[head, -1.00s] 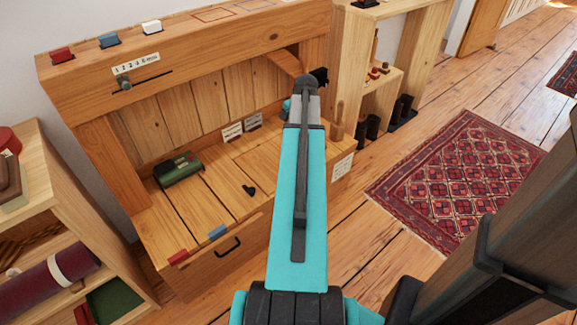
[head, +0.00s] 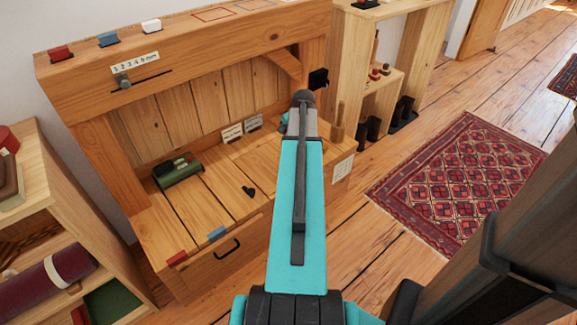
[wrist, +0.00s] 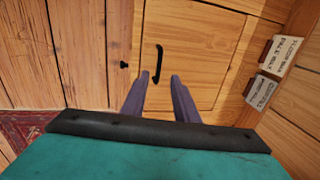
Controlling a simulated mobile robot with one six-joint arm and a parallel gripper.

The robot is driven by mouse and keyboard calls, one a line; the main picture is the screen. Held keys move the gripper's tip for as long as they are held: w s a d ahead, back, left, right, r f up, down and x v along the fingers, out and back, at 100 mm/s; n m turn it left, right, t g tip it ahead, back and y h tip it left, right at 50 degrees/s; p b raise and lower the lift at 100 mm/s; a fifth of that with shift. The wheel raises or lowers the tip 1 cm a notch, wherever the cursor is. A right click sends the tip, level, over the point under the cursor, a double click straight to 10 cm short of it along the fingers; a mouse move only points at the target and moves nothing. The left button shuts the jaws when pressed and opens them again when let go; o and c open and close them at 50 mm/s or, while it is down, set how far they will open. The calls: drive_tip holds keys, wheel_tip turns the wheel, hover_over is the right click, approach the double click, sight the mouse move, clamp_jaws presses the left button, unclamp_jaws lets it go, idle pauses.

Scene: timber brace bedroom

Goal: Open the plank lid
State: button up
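The wooden bench shows in the head view with a plank top (head: 205,197) and a small dark knob-like piece (head: 248,191) on it. In the wrist view a flat, closed plank panel (wrist: 200,40) carries a black bar handle (wrist: 158,63); I take this panel for the lid. A small black piece (wrist: 123,64) sits left of the handle. My gripper (wrist: 154,80) is open, its two dark fingers apart and empty. The handle lies just beyond the fingertips; I cannot tell the gap's depth. In the head view my arm hides the fingers and part of the bench top.
Two small label cards (head: 232,132) stand near the back boards. A front panel with a black handle (head: 228,248) is shut. A patterned rug (head: 455,185) lies on open floor at the right.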

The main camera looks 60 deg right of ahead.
drive_tip(key=f, duration=0.2)
drive_tip(key=w+f+b, duration=0.1)
drive_tip(key=f, duration=0.4)
drive_tip(key=shift+w+d+f+b, duration=0.25)
drive_tip(key=shift+f+b, duration=0.05)
drive_tip(key=shift+c, duration=0.4)
clamp_jaws()
drive_tip(key=shift+w+r, duration=0.1)
drive_tip(key=shift+w, duration=0.1)
idle(0.6)
